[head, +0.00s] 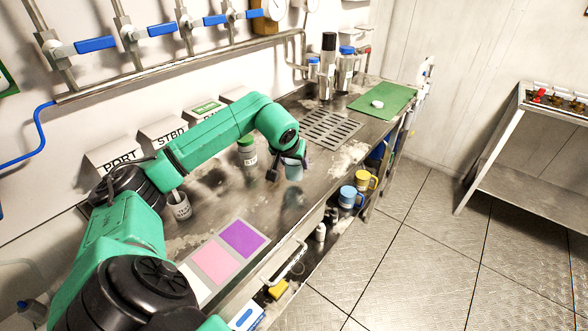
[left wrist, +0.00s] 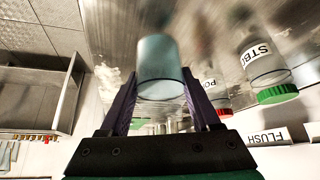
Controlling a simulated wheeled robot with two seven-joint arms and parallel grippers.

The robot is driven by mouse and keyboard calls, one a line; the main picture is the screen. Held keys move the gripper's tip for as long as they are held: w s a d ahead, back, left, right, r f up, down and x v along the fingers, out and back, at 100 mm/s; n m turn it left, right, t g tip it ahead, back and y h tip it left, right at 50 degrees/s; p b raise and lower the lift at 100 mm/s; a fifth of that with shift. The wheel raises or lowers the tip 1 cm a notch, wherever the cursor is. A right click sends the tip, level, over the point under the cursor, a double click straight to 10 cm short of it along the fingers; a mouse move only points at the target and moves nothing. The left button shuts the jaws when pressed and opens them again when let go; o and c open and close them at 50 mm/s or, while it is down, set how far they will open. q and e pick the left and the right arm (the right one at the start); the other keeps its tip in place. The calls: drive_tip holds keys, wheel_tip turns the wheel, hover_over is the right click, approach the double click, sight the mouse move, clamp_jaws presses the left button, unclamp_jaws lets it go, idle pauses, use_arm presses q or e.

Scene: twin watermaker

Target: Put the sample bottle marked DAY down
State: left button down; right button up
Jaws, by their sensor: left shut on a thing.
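My left gripper (head: 285,172) is shut on a pale blue translucent bottle (head: 295,160) over the middle of the steel bench. In the left wrist view the bottle (left wrist: 158,68) sits between the two fingers. No marking on it can be read, and the fingers hide part of its sides. I cannot tell whether its base touches the bench. A green-capped bottle (head: 248,157) stands behind the gripper, and its label reads STBD in the left wrist view (left wrist: 262,62). A labelled bottle (head: 180,207) stands at the left. My right gripper is not in view.
A panel with purple (head: 242,239), pink and white squares lies on the front left bench. Wall signs include PORT (head: 120,165) and STBD (head: 170,138). A slotted drain (head: 331,130), tall bottles and a green mat (head: 385,100) are farther back.

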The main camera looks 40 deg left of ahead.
sight(294, 170)
use_arm(q)
wheel_tip(294, 170, down, 2)
drive_tip(key=shift+s+f, duration=0.1)
drive_tip(key=shift+f, duration=0.4)
drive_tip(key=shift+c, duration=0.5)
unclamp_jaws()
drive_tip(key=shift+r, duration=0.3)
drive_tip(key=shift+s+d+r, duration=0.1)
drive_tip(key=shift+s+r, duration=0.05)
drive_tip(key=shift+r, duration=0.15)
drive_tip(key=b+v, duration=0.1)
drive_tip(key=v, duration=1)
drive_tip(key=shift+b, duration=0.35)
drive_tip(key=shift+f, duration=0.1)
